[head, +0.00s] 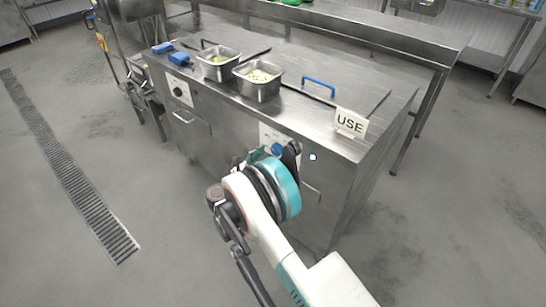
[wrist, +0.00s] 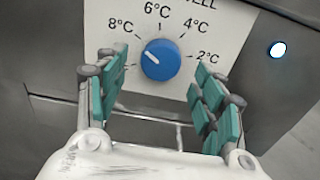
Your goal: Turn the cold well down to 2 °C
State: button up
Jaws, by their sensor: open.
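The cold well's dial is a round blue knob (wrist: 161,60) on a white panel (wrist: 220,20) in the wrist view. Its white mark points up and left, at about the 8 °C label. The labels 6 °C, 4 °C and 2 °C run clockwise from there; a further mark at lower left is hidden by a finger. My gripper (wrist: 155,78) is open, with one teal-padded finger on each side of the knob and gaps between. In the head view, my gripper (head: 268,156) is at the counter's front, where the blue knob (head: 278,149) partly shows.
The steel counter (head: 310,120) carries two metal pans (head: 259,88) (head: 218,73), a blue handle (head: 319,83) and a USE sign (head: 350,123). Another dark dial (head: 179,92) is on the front at left. A small white light (head: 312,157) is right of the panel. Floor is clear around.

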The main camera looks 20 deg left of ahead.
aim_at(277, 150)
jog(key=shift+b+x, duration=0.3)
jog(key=shift+x, duration=1.15)
jog(key=c, duration=1)
jog(key=shift+c, duration=0.2)
